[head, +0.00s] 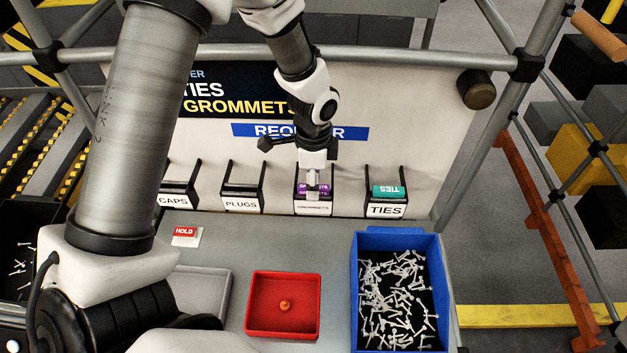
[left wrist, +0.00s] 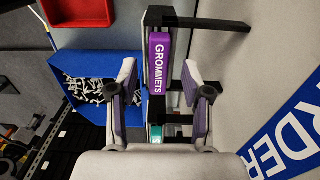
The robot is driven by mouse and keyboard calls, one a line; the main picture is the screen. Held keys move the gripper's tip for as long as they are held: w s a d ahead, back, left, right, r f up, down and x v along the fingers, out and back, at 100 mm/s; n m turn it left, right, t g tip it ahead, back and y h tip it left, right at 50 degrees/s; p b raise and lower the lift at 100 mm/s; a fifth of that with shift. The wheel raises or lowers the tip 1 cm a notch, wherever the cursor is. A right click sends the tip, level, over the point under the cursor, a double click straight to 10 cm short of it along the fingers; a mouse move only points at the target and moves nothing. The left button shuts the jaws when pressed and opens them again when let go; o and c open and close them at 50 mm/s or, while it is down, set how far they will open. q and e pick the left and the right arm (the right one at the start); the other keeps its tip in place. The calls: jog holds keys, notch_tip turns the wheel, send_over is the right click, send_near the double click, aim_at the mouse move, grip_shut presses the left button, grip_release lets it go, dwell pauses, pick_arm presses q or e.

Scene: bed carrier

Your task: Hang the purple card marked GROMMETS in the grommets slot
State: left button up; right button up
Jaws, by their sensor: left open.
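The purple card marked GROMMETS (head: 303,188) sits in the grommets slot (head: 313,209), a black holder on the upright panel. It also shows in the left wrist view (left wrist: 159,62), its lettering facing the camera, within the dark holder arms. My left gripper (head: 313,183) is in front of this slot. In the left wrist view the gripper (left wrist: 158,76) is open, with one finger on each side of the card and visible gaps between. The gripper partly covers the card in the head view. My right gripper is not in view.
Slots labelled CAPS (head: 173,200) and PLUGS (head: 241,204) look empty to the left. The TIES slot (head: 385,210) at right holds a teal card (head: 389,191). A red tray (head: 254,306) and a blue bin (head: 357,300) of white pieces stand below.

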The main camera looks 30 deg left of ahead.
pick_arm(q)
notch_tip(320, 180, up, 12)
jog(key=shift+f, duration=0.2)
dwell(0.4)
